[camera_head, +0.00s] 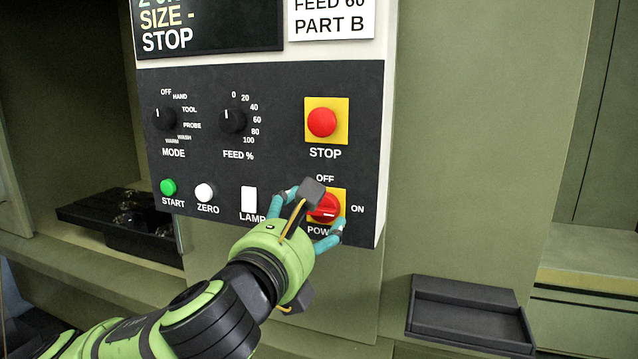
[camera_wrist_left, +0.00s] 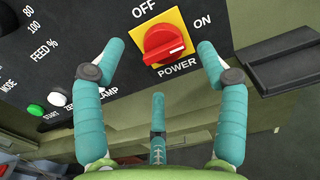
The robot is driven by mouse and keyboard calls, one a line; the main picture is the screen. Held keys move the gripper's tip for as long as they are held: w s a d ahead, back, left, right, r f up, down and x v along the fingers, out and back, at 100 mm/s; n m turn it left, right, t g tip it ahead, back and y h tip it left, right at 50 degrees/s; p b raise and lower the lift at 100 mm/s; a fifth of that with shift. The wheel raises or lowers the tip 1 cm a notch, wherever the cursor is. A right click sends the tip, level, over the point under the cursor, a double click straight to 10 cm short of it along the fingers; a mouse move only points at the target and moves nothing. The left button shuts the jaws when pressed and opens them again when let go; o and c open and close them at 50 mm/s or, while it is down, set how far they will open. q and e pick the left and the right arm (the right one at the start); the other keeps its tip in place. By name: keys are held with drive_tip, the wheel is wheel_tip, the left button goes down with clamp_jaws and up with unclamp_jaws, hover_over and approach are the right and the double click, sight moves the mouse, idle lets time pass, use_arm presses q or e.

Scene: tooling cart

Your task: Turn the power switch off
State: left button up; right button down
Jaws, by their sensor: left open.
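The power switch (camera_head: 326,207) is a red rotary knob on a yellow plate at the lower right of the dark control panel. Its grip bar lies roughly level, with a white mark towards ON at the right; OFF is printed above. My left gripper (camera_head: 313,216) is open in front of it, its teal fingers spread to either side. In the left wrist view the switch (camera_wrist_left: 163,42) sits between the two upper fingertips of the gripper (camera_wrist_left: 160,52), and a third finger is below. I cannot tell whether any finger touches the knob. My right gripper is not in view.
A red STOP button (camera_head: 322,122) on yellow sits above the switch. The white LAMP switch (camera_head: 249,199) is close on the left, with ZERO (camera_head: 204,191) and green START (camera_head: 168,187) beyond. A dark tray (camera_head: 465,313) is at the lower right.

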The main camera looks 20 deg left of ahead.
sight(319, 210)
use_arm(q)
drive_tip(key=w+p, duration=0.2)
drive_tip(key=w, duration=0.3)
drive_tip(key=shift+d, duration=0.15)
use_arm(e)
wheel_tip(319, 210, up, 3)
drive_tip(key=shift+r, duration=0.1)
use_arm(q)
drive_tip(key=shift+s, duration=0.1)
drive_tip(key=c, duration=1.1)
